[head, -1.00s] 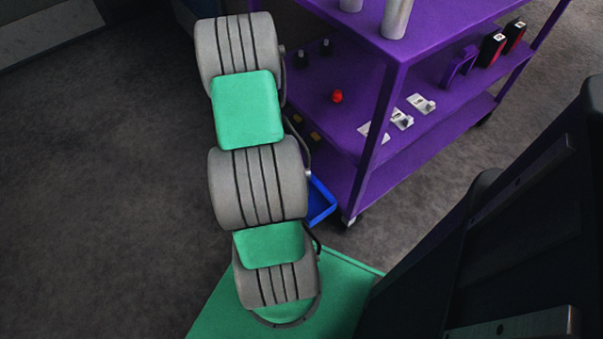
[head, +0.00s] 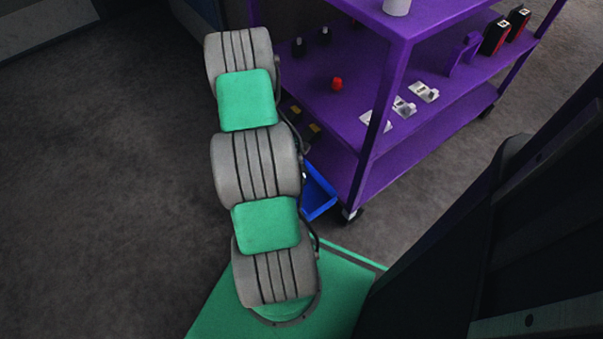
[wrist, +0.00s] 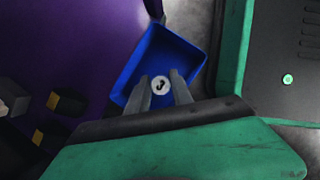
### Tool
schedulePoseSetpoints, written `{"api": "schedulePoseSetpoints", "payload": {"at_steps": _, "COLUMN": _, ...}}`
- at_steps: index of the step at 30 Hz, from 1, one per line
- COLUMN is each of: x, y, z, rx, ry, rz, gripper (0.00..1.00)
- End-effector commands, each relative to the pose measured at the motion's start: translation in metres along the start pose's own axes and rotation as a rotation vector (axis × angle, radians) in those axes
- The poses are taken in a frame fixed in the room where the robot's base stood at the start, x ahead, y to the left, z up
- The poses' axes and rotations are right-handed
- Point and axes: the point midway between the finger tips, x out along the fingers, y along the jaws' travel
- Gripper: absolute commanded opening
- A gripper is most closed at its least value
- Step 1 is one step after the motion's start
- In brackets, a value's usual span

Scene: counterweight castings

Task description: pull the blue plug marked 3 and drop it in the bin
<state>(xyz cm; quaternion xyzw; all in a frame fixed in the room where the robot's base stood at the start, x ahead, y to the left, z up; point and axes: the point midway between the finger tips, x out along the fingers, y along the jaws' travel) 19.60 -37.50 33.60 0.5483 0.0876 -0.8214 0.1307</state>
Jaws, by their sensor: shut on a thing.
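The plug marked 3 (wrist: 160,85) shows as a pale round face with a dark 3 in the wrist view. My gripper (wrist: 161,78) has its two grey fingers shut on it, one on each side. The rest of the plug, including any blue part, is hidden or too small to tell. The blue bin (wrist: 185,55) lies behind the plug and fingers in the wrist view, so the plug is in line with its inside; the height between them is unclear. The bin also shows in the head view (head: 320,195), partly hidden by my arm, which hides my gripper there.
A purple cart (head: 372,165) stands beside the bin. Its shelf holds a red knob (head: 337,84), several white plates (head: 424,92), and black-and-red blocks (head: 496,38). Dark pieces with yellow ends (wrist: 66,102) are left of the bin. Open floor (head: 100,180) lies left of my arm.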

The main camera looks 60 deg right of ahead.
Motion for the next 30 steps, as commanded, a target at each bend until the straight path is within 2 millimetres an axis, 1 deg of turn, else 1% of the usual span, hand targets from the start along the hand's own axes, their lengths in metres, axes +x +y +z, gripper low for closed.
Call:
{"api": "schedulePoseSetpoints", "payload": {"at_steps": 1, "x": 0.008, "y": 0.001, "z": -0.004, "rx": 0.001, "ry": 0.000, "rz": 0.001, "gripper": 0.00}}
{"api": "schedulePoseSetpoints", "payload": {"at_steps": 2, "x": 0.009, "y": 0.001, "z": -0.004, "rx": 0.001, "ry": 0.001, "rz": 0.001, "gripper": 0.00}}
{"api": "schedulePoseSetpoints", "payload": {"at_steps": 9, "x": 0.008, "y": 0.001, "z": -0.003, "rx": 0.001, "ry": 0.001, "rz": 0.001, "gripper": 0.00}}
{"api": "schedulePoseSetpoints", "payload": {"at_steps": 10, "x": 0.008, "y": 0.000, "z": -0.003, "rx": 0.001, "ry": 0.001, "rz": 0.001, "gripper": 0.28}}
{"api": "schedulePoseSetpoints", "payload": {"at_steps": 19, "x": 0.008, "y": 0.000, "z": -0.003, "rx": 0.002, "ry": 0.001, "rz": 0.000, "gripper": 0.52}}
{"api": "schedulePoseSetpoints", "payload": {"at_steps": 26, "x": 0.007, "y": 0.000, "z": -0.003, "rx": 0.002, "ry": 0.001, "rz": 0.000, "gripper": 0.52}}
{"api": "schedulePoseSetpoints", "payload": {"at_steps": 29, "x": -0.001, "y": 0.001, "z": -0.003, "rx": 0.001, "ry": 0.001, "rz": 0.002, "gripper": 0.52}}
{"api": "schedulePoseSetpoints", "payload": {"at_steps": 30, "x": -0.008, "y": 0.001, "z": -0.003, "rx": 0.001, "ry": 0.001, "rz": 0.003, "gripper": 0.52}}
